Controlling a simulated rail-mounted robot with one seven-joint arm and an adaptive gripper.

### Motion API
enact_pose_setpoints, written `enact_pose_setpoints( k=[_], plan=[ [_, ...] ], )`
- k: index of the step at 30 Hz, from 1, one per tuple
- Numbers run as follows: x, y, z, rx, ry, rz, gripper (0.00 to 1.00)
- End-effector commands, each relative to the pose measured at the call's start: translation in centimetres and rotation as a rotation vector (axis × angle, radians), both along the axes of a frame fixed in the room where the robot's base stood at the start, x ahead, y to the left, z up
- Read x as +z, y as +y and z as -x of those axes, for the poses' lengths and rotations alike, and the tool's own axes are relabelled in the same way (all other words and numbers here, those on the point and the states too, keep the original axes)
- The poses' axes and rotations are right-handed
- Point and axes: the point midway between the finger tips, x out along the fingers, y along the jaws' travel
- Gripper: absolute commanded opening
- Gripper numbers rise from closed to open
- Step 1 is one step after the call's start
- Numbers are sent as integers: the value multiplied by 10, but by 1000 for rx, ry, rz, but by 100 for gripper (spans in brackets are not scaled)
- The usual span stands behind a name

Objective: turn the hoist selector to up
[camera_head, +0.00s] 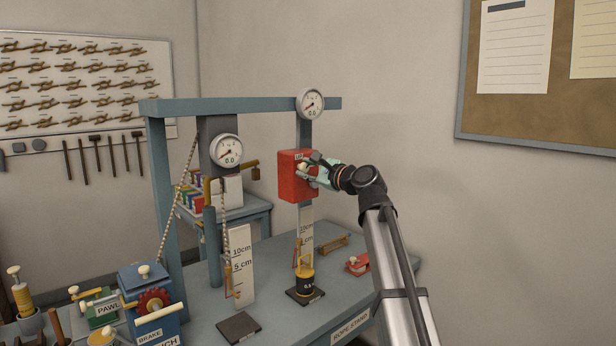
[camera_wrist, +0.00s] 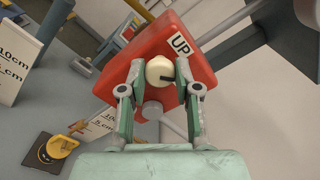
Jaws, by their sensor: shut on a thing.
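The hoist selector is a cream knob (camera_wrist: 160,70) with a dark pointer line, on the front of a red box (camera_wrist: 143,50). A white label reading UP (camera_wrist: 181,45) is on the box beside the knob. In the head view the red box (camera_head: 288,178) hangs on the post under the right dial, and my gripper (camera_head: 308,169) reaches it from the right. In the wrist view my gripper (camera_wrist: 160,78) is shut on the knob, one finger on each side. The pointer line points to the right in that view. A grey round part (camera_wrist: 152,110) shows below the knob.
A yellow-topped weight (camera_head: 306,277) stands on a dark pad under the box, beside a centimetre scale (camera_head: 306,228). A second scale (camera_head: 239,262) stands to the left. A blue winch unit (camera_head: 152,300) is at the front left.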

Motion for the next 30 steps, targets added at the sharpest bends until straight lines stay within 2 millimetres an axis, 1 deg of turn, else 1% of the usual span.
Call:
enact_pose_setpoints(
  k=[1, 18, 30],
  plan=[
    [-2, 0, -1, 0, -28, 32, 0],
    [-3, 0, -1, -1, -370, 448, 0],
    [-1, 0, -1, -1, -540, 654, 0]
  ],
)
